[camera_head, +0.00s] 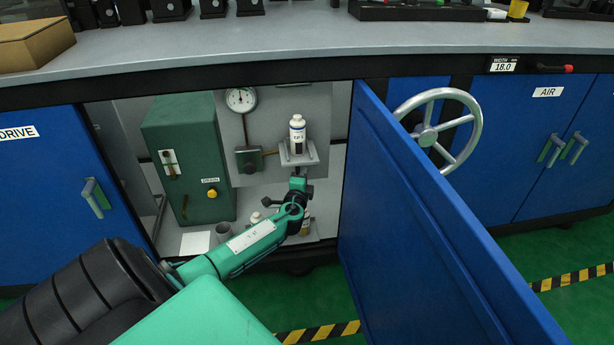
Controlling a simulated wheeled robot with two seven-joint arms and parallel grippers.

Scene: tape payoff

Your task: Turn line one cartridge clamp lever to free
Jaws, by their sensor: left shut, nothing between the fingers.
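I cannot make out the clamp lever for certain; my gripper may hide part of that spot. My left arm reaches into the cabinet from the lower left. My left gripper (299,181) is small in the view, just below the bracket. It is shut and holds nothing. Whether it touches the bracket cannot be told. My right gripper is not in view.
A blue door (415,215) stands open right of my arm. A green box (187,160) with a yellow knob is on the left inside. A gauge (241,99) hangs on the back panel. Bottles stand below, partly hidden by my arm. The counter (330,35) overhangs the cabinet.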

